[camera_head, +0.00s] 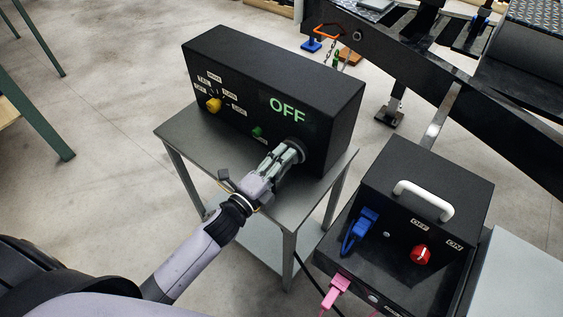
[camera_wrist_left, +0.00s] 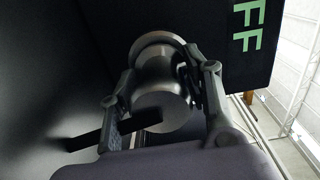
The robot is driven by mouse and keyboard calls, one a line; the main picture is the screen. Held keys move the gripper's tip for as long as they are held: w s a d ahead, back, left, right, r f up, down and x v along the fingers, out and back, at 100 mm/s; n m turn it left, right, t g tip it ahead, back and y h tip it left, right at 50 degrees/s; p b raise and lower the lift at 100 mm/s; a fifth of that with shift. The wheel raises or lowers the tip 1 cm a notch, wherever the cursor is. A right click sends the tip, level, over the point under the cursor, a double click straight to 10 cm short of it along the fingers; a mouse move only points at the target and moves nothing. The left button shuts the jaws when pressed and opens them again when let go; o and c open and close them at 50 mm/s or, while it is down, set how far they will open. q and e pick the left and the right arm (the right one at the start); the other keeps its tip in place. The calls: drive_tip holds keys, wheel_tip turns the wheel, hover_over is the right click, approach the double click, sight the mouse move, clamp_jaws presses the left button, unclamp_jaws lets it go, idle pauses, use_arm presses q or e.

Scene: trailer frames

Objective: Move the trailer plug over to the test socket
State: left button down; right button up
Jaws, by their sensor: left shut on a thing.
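My left gripper (camera_head: 288,156) is shut on the trailer plug, a dark cylinder (camera_wrist_left: 162,108) that shows between its fingers in the left wrist view. The plug is at the round socket (camera_wrist_left: 157,48) on the front of the black tester box (camera_head: 235,75). The plug's far end meets the socket's ring; I cannot tell how deep it sits. In the head view the gripper mostly hides the plug, and part of the socket ring (camera_head: 298,147) shows. The box's display (camera_head: 287,108) reads OFF in green. My right gripper is not in view.
The tester stands on a grey metal table (camera_head: 185,133); a yellow selector knob (camera_head: 213,104) and a green button (camera_head: 257,131) are on its front. To the right is a black box (camera_head: 440,190) with a white handle, a red switch (camera_head: 420,254), and blue (camera_head: 361,228) and pink (camera_head: 336,290) connectors. The trailer frame (camera_head: 400,75) is behind.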

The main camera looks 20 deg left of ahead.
use_arm(q)
drive_tip(key=shift+w+d, duration=0.15)
drive_tip(key=shift+w, duration=0.2)
drive_tip(key=c, duration=1.2)
unclamp_jaws()
drive_tip(key=shift+c, duration=0.2)
drive_tip(key=o, duration=0.5)
drive_tip(key=v, duration=1.2)
